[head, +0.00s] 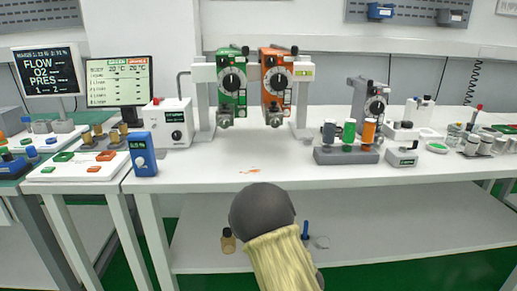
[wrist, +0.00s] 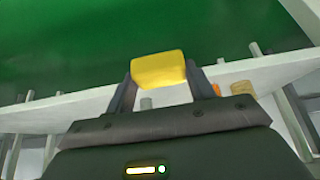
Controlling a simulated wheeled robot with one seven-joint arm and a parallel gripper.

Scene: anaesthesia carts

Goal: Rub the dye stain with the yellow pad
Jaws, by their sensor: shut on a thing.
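The dye stain (head: 250,171) is a small orange smear on the white table top, near the front edge at the middle in the head view. In the wrist view my gripper (wrist: 160,82) is shut on the yellow pad (wrist: 158,69), a soft yellow block held between the two dark fingers. The pad is apart from the stain as far as I can see; the wrist view shows green floor and a white table edge behind it. In the head view my arm covers the area in front of the table, and my gripper and the pad are hidden there.
The white table (head: 210,178) is clear around the stain. Green and orange vaporizers (head: 275,85) stand behind it. A grey rack of coloured bottles (head: 346,155) stands to the right, a blue meter (head: 143,154) to the left. Small items sit on the lower shelf (head: 370,235).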

